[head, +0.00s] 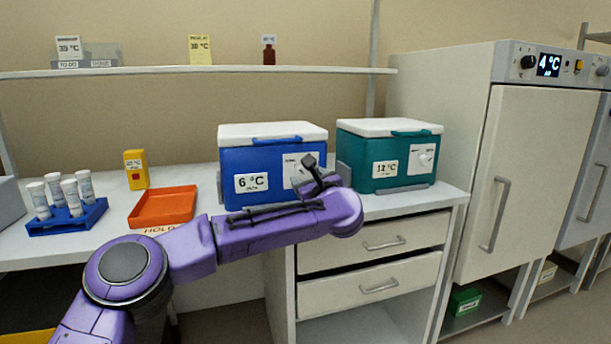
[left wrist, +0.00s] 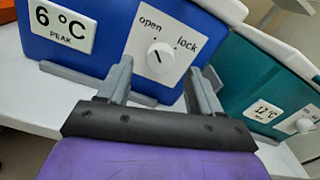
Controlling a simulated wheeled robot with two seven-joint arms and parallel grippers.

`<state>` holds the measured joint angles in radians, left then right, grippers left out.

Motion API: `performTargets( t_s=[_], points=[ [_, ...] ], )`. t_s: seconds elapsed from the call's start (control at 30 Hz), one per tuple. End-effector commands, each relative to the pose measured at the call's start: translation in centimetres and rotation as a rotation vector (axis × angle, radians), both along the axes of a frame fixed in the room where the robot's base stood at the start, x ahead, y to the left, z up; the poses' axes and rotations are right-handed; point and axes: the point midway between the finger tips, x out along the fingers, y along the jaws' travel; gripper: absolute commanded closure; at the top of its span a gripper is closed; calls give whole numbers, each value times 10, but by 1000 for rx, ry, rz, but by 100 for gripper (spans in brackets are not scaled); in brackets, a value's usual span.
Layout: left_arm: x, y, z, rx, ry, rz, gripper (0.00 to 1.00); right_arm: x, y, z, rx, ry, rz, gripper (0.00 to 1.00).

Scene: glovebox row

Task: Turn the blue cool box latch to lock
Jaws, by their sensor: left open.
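The blue cool box (head: 271,178) stands on the bench with its white lid on and a 6 °C label. Its white latch knob (left wrist: 161,57) sits on a plate marked open and lock. The knob's dark mark appears to point up and left, toward the open side. In the head view my left gripper (head: 314,170) is in front of the box's right part and partly hides the plate. In the left wrist view the left gripper (left wrist: 160,78) is open, its fingers spread below the knob with nothing visible between them. My right gripper is not in view.
A teal cool box (head: 389,160) with its own knob stands close on the right. An orange tray (head: 163,207), a yellow container (head: 136,169) and a blue tube rack (head: 67,218) are to the left. Drawers (head: 375,262) lie below the bench. A tall cabinet (head: 500,170) stands right.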

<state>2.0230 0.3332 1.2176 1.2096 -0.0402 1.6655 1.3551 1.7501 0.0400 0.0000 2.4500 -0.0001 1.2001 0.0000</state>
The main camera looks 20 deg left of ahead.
Motion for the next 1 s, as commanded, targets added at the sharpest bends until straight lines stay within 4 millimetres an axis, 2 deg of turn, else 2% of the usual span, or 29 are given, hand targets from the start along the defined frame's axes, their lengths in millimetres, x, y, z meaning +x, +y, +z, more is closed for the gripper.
performTargets(
  t_s=[0.1,0.2,0.5,0.67,0.7,1.0],
  points=[
    [17,11,1,1,1,0,35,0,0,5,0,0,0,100],
    [25,16,0,2,2,-1,35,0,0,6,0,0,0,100],
    [29,18,-1,5,2,-3,35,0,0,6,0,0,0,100],
    [28,18,-1,5,2,-3,87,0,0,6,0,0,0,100],
    [28,18,-1,5,1,-3,92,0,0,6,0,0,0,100],
    [28,18,0,32,18,-2,92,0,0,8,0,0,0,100]
  ],
)
